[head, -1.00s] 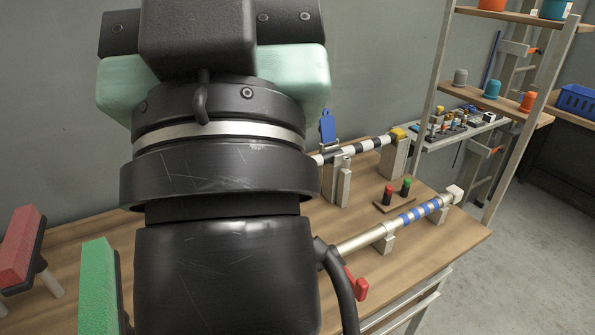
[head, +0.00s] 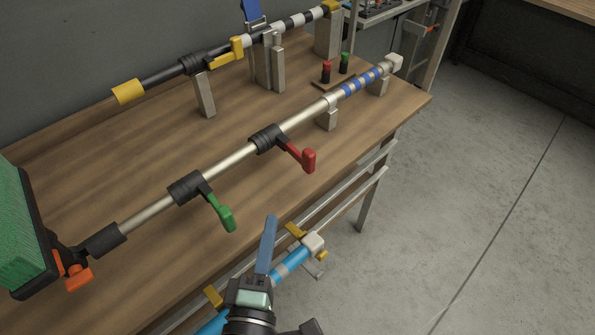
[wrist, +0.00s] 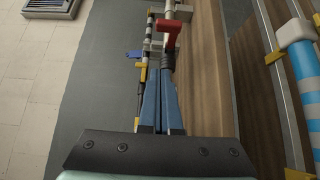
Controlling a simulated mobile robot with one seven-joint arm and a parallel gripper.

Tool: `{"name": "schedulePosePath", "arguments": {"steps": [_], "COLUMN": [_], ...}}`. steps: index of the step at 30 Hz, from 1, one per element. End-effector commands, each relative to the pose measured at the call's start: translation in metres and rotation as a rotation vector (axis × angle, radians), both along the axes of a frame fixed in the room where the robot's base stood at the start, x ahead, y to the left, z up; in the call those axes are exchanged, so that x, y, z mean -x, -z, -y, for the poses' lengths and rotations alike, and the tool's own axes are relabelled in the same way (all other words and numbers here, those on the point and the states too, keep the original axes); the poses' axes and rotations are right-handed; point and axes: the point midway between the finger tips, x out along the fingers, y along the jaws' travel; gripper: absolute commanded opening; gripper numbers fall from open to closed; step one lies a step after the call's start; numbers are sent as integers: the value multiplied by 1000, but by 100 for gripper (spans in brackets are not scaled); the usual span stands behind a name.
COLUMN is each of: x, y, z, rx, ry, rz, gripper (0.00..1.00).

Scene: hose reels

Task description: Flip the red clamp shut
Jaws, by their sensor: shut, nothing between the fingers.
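The red clamp lever (head: 307,158) sticks out from its black collar (head: 266,139) on the silver pole (head: 232,159), angled toward the table's front edge; it stands away from the pole. In the wrist view the red lever (wrist: 170,32) shows just beyond my fingertips. My gripper (head: 270,220) is in front of the table edge, below and left of the red lever in the head view. Its blue fingers are together and empty, pointing toward the pole; they also show in the wrist view (wrist: 161,80). I see a gap between fingertips and lever in the head view.
A green lever (head: 226,214) sticks out from the same pole, left of the red one. A green brush head (head: 22,230) with an orange lever (head: 78,277) is at the pole's left end. Red and green buttons stand behind.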

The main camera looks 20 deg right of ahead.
Motion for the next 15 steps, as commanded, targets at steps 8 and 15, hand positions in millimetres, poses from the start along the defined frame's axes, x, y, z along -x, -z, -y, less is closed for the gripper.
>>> {"name": "schedulePosePath", "arguments": {"steps": [8,15], "x": [-2,-25], "y": [-2,-5], "z": [1,16], "rx": [-2,-1], "ry": [1,4], "rz": [3,5], "gripper": [0,0]}}
